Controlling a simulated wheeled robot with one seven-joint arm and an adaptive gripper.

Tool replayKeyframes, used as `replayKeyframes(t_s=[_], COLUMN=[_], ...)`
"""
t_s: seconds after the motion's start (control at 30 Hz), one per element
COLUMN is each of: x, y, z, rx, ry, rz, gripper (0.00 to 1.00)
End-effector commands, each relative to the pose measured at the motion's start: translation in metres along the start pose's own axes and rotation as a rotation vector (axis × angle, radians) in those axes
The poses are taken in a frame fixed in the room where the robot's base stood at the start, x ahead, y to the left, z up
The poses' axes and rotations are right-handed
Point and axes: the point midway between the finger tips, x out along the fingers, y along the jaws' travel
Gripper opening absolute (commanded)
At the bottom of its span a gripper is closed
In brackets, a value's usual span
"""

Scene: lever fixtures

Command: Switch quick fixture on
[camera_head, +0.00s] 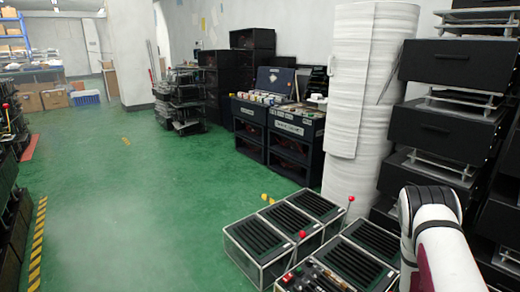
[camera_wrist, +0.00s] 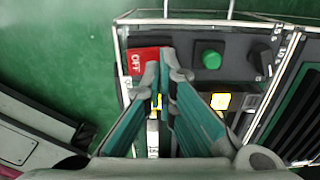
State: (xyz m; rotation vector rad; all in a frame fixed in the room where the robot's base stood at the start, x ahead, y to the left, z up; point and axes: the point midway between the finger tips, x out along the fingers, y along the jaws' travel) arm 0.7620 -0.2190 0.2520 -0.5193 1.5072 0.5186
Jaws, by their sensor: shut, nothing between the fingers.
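My gripper (camera_wrist: 167,62) is shut and empty in the wrist view, its fingertips over a control panel. A red plate marked OFF (camera_wrist: 143,61) is just left of the fingertips, partly covered by them. A green round button (camera_wrist: 211,59) and a black rotary knob (camera_wrist: 260,58) are to their right. I cannot tell whether the fingertips touch the panel. In the head view, a fixture with slotted black tops (camera_head: 283,220) stands on the floor. Levers with red balls rise from it, one ball near the middle (camera_head: 302,234) and one farther back (camera_head: 351,198).
My white arm fills the lower right of the head view. Stacked black drawers (camera_head: 445,125) and a tall white wrapped roll (camera_head: 365,90) stand behind the fixture. The green floor (camera_head: 130,190) at the left is open. More equipment (camera_head: 10,150) lines the left edge.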

Motion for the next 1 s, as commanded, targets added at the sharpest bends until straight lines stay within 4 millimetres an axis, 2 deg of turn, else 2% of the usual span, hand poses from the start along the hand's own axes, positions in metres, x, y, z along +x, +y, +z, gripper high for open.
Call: replayKeyframes(t_s=[0.63,1.0], x=[-0.049,-0.052], y=[0.000,0.000], z=[0.000,0.000], rx=[0.000,-0.001], ry=[0.000,-0.001], rz=[0.000,0.000], gripper=[0.00,0.00])
